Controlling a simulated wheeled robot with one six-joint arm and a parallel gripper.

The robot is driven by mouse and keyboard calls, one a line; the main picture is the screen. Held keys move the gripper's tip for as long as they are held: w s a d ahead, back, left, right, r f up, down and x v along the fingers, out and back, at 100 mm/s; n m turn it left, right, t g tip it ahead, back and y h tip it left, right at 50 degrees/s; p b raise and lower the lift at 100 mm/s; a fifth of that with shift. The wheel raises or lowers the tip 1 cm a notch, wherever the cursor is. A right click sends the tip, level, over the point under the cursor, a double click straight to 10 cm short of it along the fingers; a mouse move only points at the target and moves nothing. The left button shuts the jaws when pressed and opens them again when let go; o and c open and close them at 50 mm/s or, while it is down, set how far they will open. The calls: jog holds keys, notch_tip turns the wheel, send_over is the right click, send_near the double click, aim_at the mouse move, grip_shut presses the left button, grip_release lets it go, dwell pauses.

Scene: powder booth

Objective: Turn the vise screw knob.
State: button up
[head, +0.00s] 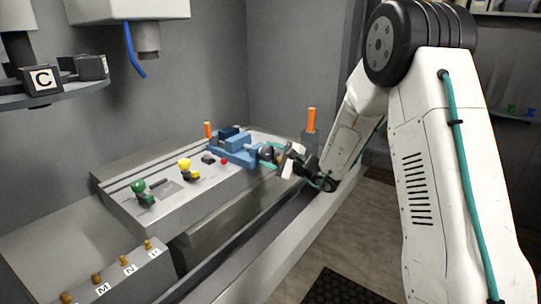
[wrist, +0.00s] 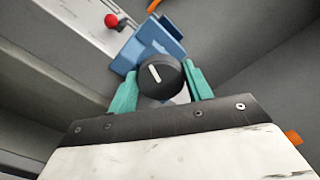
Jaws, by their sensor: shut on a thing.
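The blue vise (head: 232,148) sits on the grey machine table, and its end faces me in the wrist view (wrist: 163,42). Its screw knob (wrist: 161,76) is a round black disc with a white line that tilts up to the right. In the head view my gripper (head: 274,160) is partly hidden by my own wrist.
Green (head: 139,188), yellow (head: 185,165) and red (head: 224,161) knobs stand along the table (head: 160,208) left of the vise. Orange-topped posts (head: 311,120) stand near it. A blue nozzle (head: 134,52) hangs above. The floor at right is partly clear around a black mat (head: 340,288).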

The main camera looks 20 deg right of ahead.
jog(key=n, duration=0.6)
jog(key=shift+f+n, duration=0.15)
jog(key=shift+n, duration=0.15)
jog(key=n, duration=0.5)
jog(key=shift+f+n, duration=0.15)
jog(key=shift+n, duration=0.15)
jog(key=o, duration=1)
jog(key=v, duration=0.8)
